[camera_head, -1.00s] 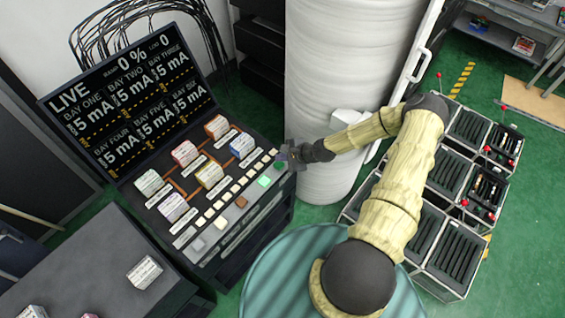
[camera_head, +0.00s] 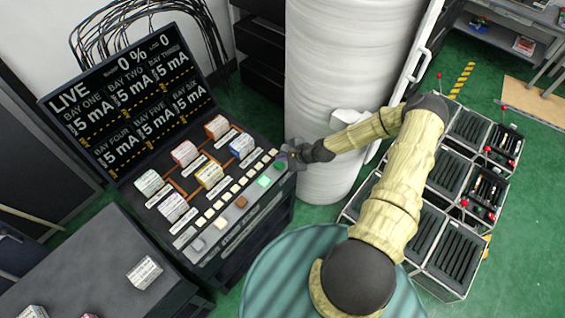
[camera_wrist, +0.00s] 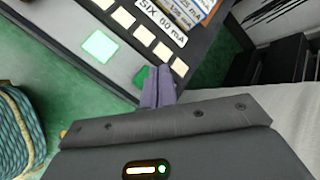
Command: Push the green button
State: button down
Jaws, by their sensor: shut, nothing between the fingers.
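The control console (camera_head: 226,240) has a row of controls along its right front edge. A dark green button (camera_head: 280,166) sits at the far end of that row, and a pale lit green button (camera_head: 264,181) is just nearer. In the wrist view the dark green button (camera_wrist: 141,76) is partly hidden behind my fingertips, and the pale green button (camera_wrist: 100,46) lies clear to the left. My gripper (camera_head: 288,160) is shut and empty, its tips (camera_wrist: 158,80) at the dark green button. I cannot tell whether they touch it.
A display panel (camera_head: 128,88) rises behind the console, showing LIVE and 0 %. Several labelled blocks stand on the console. A white column (camera_head: 335,90) is close to my wrist. Black racks (camera_head: 455,240) stand at the right, and a dark table (camera_head: 90,270) at the lower left.

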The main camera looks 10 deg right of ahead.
aim_at(282, 164)
jog(key=shift+f, duration=0.15)
jog(key=shift+f+b, duration=0.3)
jog(key=shift+f, duration=0.05)
jog(key=shift+f+b, duration=0.4)
jog(key=shift+f, duration=0.1)
dwell(1.1)
jog(key=shift+s+r+p, duration=0.1)
jog(key=shift+r+p, duration=0.65)
jog(key=shift+r, duration=0.25)
notch_tip(282, 164, up, 6)
jog(key=p, duration=0.4)
dwell(1.0)
